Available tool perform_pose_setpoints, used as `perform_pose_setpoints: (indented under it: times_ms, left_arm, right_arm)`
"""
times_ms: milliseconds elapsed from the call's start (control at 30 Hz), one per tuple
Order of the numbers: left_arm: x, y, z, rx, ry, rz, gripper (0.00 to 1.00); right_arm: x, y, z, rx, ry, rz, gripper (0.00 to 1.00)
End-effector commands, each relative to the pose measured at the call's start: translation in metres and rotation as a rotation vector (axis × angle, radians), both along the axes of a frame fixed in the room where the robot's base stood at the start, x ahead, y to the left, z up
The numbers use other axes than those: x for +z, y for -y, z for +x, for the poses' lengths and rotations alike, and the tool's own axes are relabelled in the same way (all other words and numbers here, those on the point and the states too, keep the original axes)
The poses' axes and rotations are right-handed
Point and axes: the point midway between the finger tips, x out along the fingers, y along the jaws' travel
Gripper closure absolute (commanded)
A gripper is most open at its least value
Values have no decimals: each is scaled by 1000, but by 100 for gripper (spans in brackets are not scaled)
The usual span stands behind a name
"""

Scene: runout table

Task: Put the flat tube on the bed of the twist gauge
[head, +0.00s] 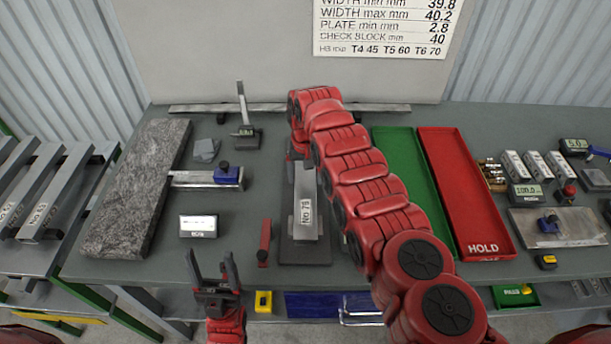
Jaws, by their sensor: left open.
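A light grey flat tube (305,215) with a "NO 79" label lies lengthwise in the middle of the table, above a dark base plate (304,252) that seems to be the bed of the twist gauge. I cannot tell whether it rests fully on it. My right arm reaches over from the lower right. Its gripper (296,158) points down at the tube's far end, mostly hidden by the arm, so its grip is unclear. My left gripper (213,270) is open and empty at the table's front edge, left of the tube.
A granite slab (138,190) and a rack of labelled bars (45,190) stand left. Green (397,140) and red HOLD trays (465,195) are right.

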Motion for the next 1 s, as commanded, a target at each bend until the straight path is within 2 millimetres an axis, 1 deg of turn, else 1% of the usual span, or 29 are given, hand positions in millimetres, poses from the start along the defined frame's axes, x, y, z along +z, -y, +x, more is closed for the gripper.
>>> perform_pose_setpoints:
  times_ms: [33, 67, 333, 433, 567, 700, 767, 933, 1000]
  left_arm:
    - [1, 0, 0, 0, 1, 0, 34]
    - [1, 0, 0, 0, 1, 0, 34]
    - [1, 0, 0, 0, 0, 0, 34]
    - [6, 0, 0, 0, 0, 0, 34]
    - [5, 0, 0, 0, 0, 0, 34]
    - [6, 0, 0, 0, 0, 0, 34]
    - [-4, 0, 0, 0, 1, 0, 34]
    - [-22, 0, 0, 0, 0, 0, 34]
    - [-23, 0, 0, 0, 0, 0, 34]
  right_arm:
    - [0, 0, 0, 0, 0, 0, 6]
    - [0, 0, 0, 0, 0, 0, 0]
    - [1, 0, 0, 0, -1, 0, 0]
    - [5, 0, 0, 0, -1, 0, 0]
    - [12, 0, 1, 0, 2, 1, 0]
    - [29, 0, 1, -1, 5, 3, 0]
    - [36, -1, 1, 0, 5, 2, 0]
    - [74, 0, 1, 0, 5, 1, 0]
    - [85, 0, 0, 0, 0, 0, 0]
